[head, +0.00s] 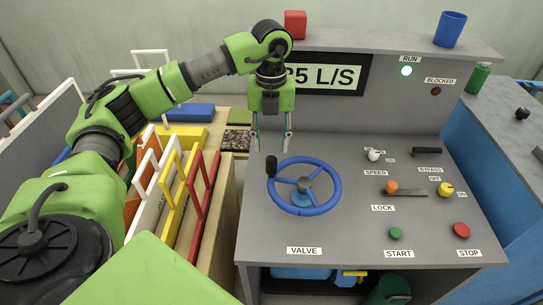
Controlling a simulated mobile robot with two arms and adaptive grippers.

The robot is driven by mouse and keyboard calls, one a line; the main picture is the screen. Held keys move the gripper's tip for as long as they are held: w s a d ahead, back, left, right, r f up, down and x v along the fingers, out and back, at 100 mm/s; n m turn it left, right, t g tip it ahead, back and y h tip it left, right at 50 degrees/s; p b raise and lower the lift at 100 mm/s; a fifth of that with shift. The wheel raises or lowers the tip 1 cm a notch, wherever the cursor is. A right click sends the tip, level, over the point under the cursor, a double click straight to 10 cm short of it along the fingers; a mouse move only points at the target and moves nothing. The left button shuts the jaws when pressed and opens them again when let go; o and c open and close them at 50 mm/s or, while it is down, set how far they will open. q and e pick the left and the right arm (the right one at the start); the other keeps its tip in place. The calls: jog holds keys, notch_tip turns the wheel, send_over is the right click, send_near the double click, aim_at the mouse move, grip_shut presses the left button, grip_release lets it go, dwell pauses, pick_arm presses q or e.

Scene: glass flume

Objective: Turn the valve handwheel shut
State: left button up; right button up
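The valve handwheel (323,208) is a blue ring with spokes and a black knob (271,166) at its upper left rim. It sits on the grey console, above the label VALVE (304,251). My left gripper (271,150) points down just above and behind the knob. Its fingers are apart with nothing seen between them. I cannot tell its exact height above the knob. My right gripper is not in view. The display (330,76) reads "5 L/S" at its end, its first part hidden by my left arm.
Colored gates (205,195) stand left.

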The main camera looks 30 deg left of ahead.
aim_at(271, 159)
pick_arm(q)
notch_tip(271, 159, down, 7)
jog(key=shift+r+p, duration=0.1)
jog(key=shift+p, duration=0.65)
grip_shut()
